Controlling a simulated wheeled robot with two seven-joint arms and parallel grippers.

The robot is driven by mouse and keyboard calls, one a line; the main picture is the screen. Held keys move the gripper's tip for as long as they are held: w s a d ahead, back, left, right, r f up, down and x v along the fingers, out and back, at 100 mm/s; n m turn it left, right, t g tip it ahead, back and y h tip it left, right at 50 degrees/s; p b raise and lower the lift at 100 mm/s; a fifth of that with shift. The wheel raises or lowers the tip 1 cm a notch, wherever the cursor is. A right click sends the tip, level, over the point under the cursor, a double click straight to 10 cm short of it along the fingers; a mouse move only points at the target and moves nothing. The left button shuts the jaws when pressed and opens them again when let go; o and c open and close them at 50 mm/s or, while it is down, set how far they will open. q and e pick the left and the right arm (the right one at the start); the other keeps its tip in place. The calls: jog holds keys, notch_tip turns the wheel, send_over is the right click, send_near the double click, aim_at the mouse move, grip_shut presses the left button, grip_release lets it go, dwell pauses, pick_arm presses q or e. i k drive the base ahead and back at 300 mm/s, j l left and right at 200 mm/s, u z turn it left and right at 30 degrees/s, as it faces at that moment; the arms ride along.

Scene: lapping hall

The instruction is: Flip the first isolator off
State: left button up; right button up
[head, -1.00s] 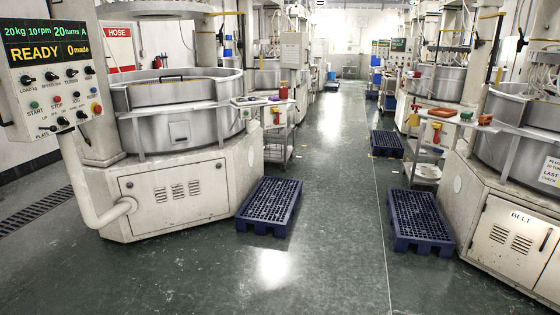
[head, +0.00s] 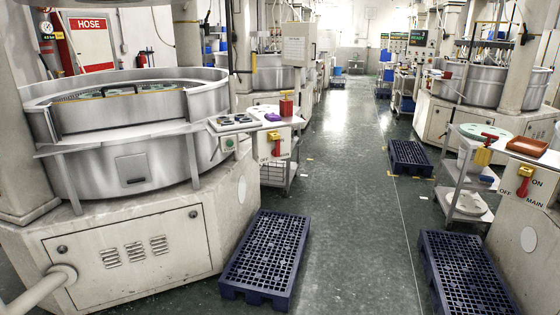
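A red isolator handle on a yellow plate (head: 277,140) is on the white box at the right side of the near left lapping machine. A second red-handled isolator (head: 524,180) is on the near right machine, with ON, OFF and MAIN lettering around it. Both handles appear to point downward. The frame does not mark which isolator is the first. Neither of my grippers is in view.
A dark blue pallet (head: 266,256) lies beside the left machine (head: 140,254), and another pallet (head: 466,275) lies at lower right. A steel trolley (head: 466,178) stands at right. A farther pallet (head: 408,157) lies along the aisle (head: 350,220), whose green floor is clear between.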

aim_at(275, 152)
jog(key=i, duration=0.4)
jog(key=i+l+z, duration=0.35)
jog(key=i, duration=0.95)
jog(key=i+j+z, duration=0.2)
jog(key=i+z, duration=0.15)
jog(key=i, duration=0.9)
